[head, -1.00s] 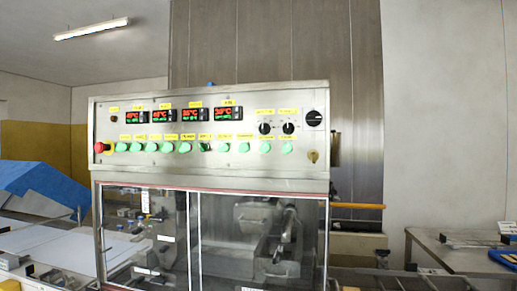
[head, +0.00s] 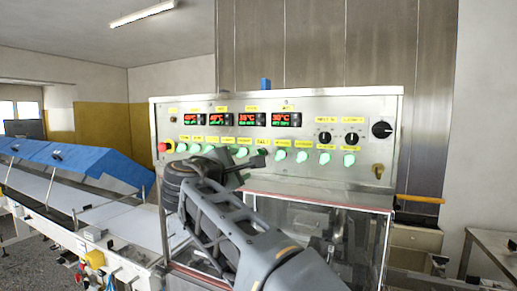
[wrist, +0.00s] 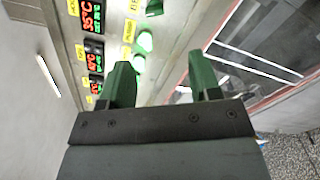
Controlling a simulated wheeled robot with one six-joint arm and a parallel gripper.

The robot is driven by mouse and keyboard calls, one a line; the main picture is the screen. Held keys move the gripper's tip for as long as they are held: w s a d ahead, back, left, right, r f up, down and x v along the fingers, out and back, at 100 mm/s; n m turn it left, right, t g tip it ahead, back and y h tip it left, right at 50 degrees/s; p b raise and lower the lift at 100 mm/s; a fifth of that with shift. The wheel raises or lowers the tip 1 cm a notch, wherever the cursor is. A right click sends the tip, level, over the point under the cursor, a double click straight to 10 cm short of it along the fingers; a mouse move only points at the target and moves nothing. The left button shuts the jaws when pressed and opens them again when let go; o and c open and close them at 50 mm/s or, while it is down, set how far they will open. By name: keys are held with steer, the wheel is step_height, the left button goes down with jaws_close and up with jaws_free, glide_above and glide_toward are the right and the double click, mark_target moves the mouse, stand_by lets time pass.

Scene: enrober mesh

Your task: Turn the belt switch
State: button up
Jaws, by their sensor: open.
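The steel control panel (head: 345,110) carries a row of lit green buttons (head: 302,157), two black knobs (head: 324,138) (head: 351,138) and a larger black rotary switch (head: 382,130). Their yellow labels are too small to tell which one is the belt switch. My gripper (head: 252,163) is in front of the lower panel, by the middle of the button row, and hides part of it. In the wrist view its two dark green fingers (wrist: 162,70) stand apart with nothing between them. Lit buttons (wrist: 145,41) and a dark switch (wrist: 154,7) show beyond the fingers.
A red emergency knob (head: 166,147) is at the panel's left end. A clear-windowed cabinet (head: 345,235) lies below the panel. A conveyor with blue covers (head: 85,165) runs along the left. A table (head: 490,250) stands at the right.

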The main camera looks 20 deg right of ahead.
mark_target(259, 154)
steer(key=p+x, duration=0.1)
steer(key=x, duration=0.3)
steer(key=p+x, duration=0.2)
steer(key=x, duration=0.2)
steer(key=r+p+x, duration=0.1)
steer(key=x, duration=0.3)
steer(key=shift+d+p, duration=0.15)
steer(key=shift+p, duration=0.15)
steer(key=shift+w+d, duration=0.45)
steer(key=shift+d, duration=0.05)
steer(key=shift+c, duration=0.4)
steer(key=c, duration=0.8)
steer(key=shift+f, duration=0.1)
steer(key=shift+c, duration=0.2)
